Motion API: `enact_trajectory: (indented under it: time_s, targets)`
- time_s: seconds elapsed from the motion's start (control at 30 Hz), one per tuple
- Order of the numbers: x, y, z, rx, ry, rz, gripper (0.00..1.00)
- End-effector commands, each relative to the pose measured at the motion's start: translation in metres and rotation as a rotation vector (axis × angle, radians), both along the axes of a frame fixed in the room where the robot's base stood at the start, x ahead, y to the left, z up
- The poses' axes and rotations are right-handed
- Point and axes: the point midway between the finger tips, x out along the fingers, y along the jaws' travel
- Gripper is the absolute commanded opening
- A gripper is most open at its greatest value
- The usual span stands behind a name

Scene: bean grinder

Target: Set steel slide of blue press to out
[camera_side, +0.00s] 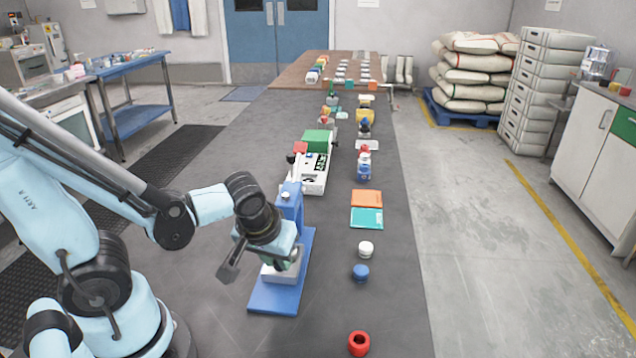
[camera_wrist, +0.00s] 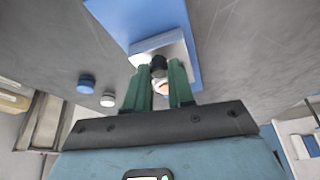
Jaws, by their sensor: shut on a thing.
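The blue press (camera_side: 290,207) stands upright on its flat blue base (camera_side: 268,300) on the dark table. Its steel slide (camera_side: 278,274) is a pale block low on the base, partly hidden by my gripper (camera_side: 287,262). In the wrist view the pale slide (camera_wrist: 172,46) lies on the blue base (camera_wrist: 137,14). The green fingers of my gripper (camera_wrist: 161,68) are on either side of a black knob (camera_wrist: 158,62) at the slide's near end and are shut on it. I cannot tell exactly how far the slide is out.
To the right are a white round piece (camera_side: 366,249), a blue one (camera_side: 360,272) and a red ring (camera_side: 359,343). A white machine with a green box (camera_side: 316,141) stands behind the press. The table's front middle is clear.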

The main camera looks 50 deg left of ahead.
Motion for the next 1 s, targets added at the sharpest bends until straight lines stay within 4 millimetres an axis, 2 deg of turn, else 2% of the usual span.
enact_trajectory:
  time_s: [0.1,0.37,0.83,0.87,1.0]
  targets:
    - [-0.012,-0.016,0.001,-0.001,-0.005,-0.012,0.00]
    - [-0.035,-0.039,0.001,-0.003,-0.007,-0.010,0.00]
    - [-0.042,-0.044,0.000,-0.006,-0.004,-0.005,0.00]
    - [-0.042,-0.044,0.000,-0.005,-0.003,-0.006,0.26]
    - [-0.042,-0.044,0.000,-0.003,-0.003,-0.004,0.47]
